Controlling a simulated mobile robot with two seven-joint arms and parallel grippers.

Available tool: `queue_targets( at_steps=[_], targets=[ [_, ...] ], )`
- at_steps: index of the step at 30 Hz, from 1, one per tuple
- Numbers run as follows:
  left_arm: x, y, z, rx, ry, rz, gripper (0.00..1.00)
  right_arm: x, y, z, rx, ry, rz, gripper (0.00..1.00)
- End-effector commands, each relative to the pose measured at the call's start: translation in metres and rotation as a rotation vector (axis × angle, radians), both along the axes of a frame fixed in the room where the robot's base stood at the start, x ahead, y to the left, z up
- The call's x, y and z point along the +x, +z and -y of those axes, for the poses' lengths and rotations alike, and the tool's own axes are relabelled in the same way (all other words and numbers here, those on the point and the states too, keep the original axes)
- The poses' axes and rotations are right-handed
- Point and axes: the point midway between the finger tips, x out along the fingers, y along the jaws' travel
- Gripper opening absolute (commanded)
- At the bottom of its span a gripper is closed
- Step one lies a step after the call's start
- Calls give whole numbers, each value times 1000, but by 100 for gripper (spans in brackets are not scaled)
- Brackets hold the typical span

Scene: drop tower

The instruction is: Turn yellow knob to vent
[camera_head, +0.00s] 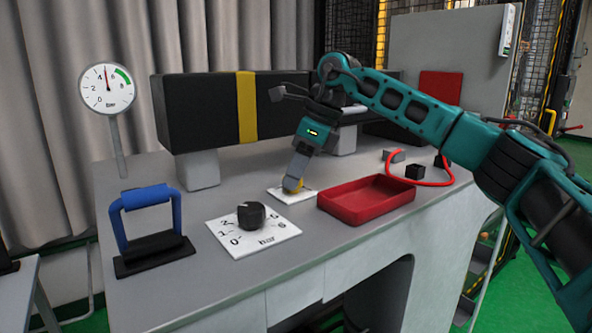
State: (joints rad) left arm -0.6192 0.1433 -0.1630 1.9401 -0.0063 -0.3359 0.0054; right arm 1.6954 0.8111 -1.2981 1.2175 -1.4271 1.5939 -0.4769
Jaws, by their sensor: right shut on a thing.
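The yellow knob (298,184) sits on a small white plate (301,196) in the middle of the grey bench. My right gripper (292,185) comes down on the knob from above and is shut on it. The fingers hide most of the knob, and I cannot read its setting or any marks on the plate. My left gripper is not in view.
A black knob (251,214) on a white scale plate stands in front. A blue handle (146,197) and a round gauge (107,88) are at left. A red tray (366,200) lies close at right. A black beam (196,112) with a yellow band stands behind.

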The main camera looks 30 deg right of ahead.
Motion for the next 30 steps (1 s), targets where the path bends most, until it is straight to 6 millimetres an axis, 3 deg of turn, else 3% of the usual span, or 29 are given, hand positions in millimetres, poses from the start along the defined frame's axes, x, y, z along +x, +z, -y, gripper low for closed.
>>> queue_targets(
  at_steps=[4, 16, 30],
  targets=[
    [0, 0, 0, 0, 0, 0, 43, 0, 0, 0, 0, 0, 0, 12],
    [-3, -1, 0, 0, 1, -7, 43, -1, 0, 0, -1, -77, -1, 11],
    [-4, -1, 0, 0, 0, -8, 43, -2, 0, -3, -1, -467, 1, 11]
  ],
)
